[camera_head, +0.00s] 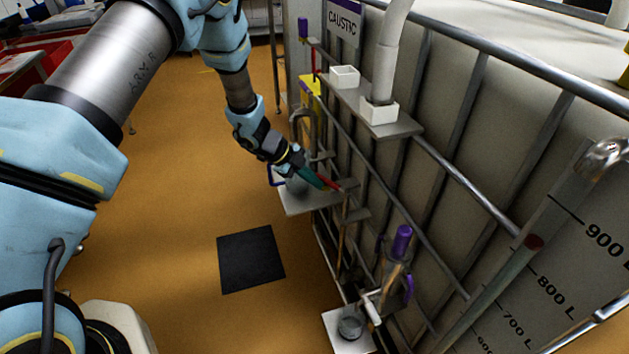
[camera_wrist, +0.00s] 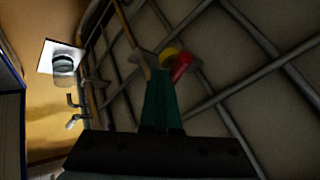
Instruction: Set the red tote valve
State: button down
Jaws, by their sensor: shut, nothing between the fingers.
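The red valve lever (camera_head: 331,184) shows right at the tips of my gripper (camera_head: 319,182), beside the tote's cage. The valve body is mostly hidden behind the fingers and in shadow.
The caged tote (camera_head: 500,190) fills the right side. A purple-handled fitting (camera_head: 401,241) and a clear cup on a white plate (camera_head: 349,325) stand nearer. Open orange floor with a black mat (camera_head: 251,259) lies left.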

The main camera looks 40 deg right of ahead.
jog(key=shift+w+d, duration=0.1)
jog(key=shift+d, duration=0.05)
jog(key=shift+w+d+m+g+y+p, duration=0.25)
jog(key=shift+d+m+g+p, duration=0.25)
jog(key=shift+m, duration=0.3)
jog(key=d+m+y, duration=0.1)
jog(key=d+m+g, duration=0.1)
jog(key=m, duration=0.1)
jog(key=shift+w+d+f+y+b, duration=0.1)
jog(key=shift+w+d+y+b, duration=0.05)
jog(key=shift+w+y+b, duration=0.15)
jog(key=shift+d, duration=0.5)
jog(key=shift+d+b, duration=0.1)
jog(key=shift+b, duration=0.2)
jog(key=shift+w+r, duration=0.1)
jog(key=shift+r, duration=0.15)
jog(key=b+v, duration=0.2)
jog(key=v, duration=0.8)
jog(key=shift+w+a, duration=0.25)
